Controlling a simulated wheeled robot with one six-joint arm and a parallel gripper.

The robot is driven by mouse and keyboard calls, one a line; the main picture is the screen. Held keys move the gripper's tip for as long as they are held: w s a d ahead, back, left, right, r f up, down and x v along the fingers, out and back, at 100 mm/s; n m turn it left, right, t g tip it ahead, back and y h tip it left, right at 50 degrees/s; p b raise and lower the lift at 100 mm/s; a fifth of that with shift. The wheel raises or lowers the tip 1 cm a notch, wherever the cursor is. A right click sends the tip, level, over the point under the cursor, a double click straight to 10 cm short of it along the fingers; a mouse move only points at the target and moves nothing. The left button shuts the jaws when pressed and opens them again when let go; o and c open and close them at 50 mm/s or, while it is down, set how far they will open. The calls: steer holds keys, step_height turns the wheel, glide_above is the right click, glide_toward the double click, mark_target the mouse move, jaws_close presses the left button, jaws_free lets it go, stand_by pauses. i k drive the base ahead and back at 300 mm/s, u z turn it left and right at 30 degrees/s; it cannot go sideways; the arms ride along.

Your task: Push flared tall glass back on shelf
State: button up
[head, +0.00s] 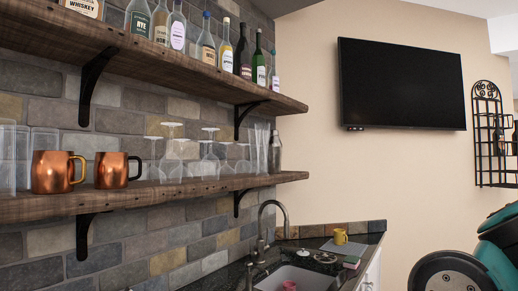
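Several clear glasses stand on the lower wooden shelf (225,184) in the head view. A group of tall glasses (262,148) stands toward the shelf's right end. They overlap, and I cannot tell for sure which one is the flared tall glass. More tall clear glasses (8,160) stand at the far left, partly cut by the picture edge. Upside-down stemmed glasses (172,155) stand mid-shelf. My gripper is not in view; a teal and black part of my arm shows at the lower right, well apart from the shelf.
Two copper mugs (53,172) stand on the shelf's left part. A metal shaker (275,153) stands at its right end. An upper shelf (130,50) with bottles hangs above. A television (402,85) hangs right.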

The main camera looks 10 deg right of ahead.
mark_target(262, 130)
steer(key=z, duration=1.45)
steer(key=i, duration=1.9)
steer(key=u, duration=2.2)
